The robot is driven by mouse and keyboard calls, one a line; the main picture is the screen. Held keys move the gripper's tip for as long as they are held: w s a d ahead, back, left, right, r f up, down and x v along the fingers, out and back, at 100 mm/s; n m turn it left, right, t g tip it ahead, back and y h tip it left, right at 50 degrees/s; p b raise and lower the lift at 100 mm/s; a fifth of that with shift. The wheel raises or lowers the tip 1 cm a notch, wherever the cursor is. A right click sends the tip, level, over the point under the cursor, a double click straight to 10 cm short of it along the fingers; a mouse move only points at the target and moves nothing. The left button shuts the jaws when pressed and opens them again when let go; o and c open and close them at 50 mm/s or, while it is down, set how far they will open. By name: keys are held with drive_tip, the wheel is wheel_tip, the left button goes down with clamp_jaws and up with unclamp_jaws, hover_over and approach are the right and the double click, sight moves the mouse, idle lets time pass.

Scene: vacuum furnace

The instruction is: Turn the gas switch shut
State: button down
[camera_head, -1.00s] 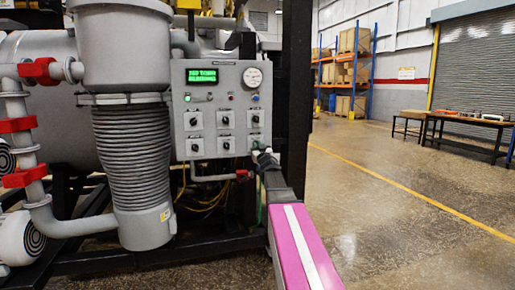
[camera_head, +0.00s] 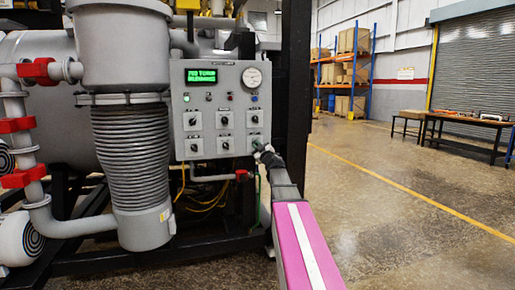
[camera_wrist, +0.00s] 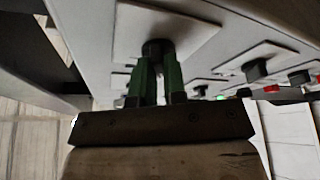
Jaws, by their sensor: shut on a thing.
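The grey control panel (camera_head: 180,130) of the furnace carries two rows of black knobs on white plates. My gripper (camera_head: 259,147) is at the knob at the lower right of the panel. In the wrist view, the green fingers of my gripper (camera_wrist: 156,82) are shut on a dark round knob (camera_wrist: 157,47), the gas switch, on its white plate (camera_wrist: 190,25). The fingers hide much of the knob, so its angle cannot be read. In the head view my gripper and wrist partly cover it.
A pressure gauge (camera_head: 252,77) and a lit green display (camera_head: 201,76) sit at the panel's top. A red-handled valve (camera_head: 241,175) and yellow cables are below. A black frame post (camera_head: 296,90) stands right of the panel. Open floor lies to the right.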

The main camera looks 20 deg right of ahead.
drive_tip(key=shift+w+r, duration=0.15)
drive_tip(key=shift+w, duration=0.05)
drive_tip(key=c, duration=1.2)
unclamp_jaws()
drive_tip(key=shift+s, duration=0.1)
drive_tip(key=v, duration=1)
drive_tip(key=shift+s, duration=0.3)
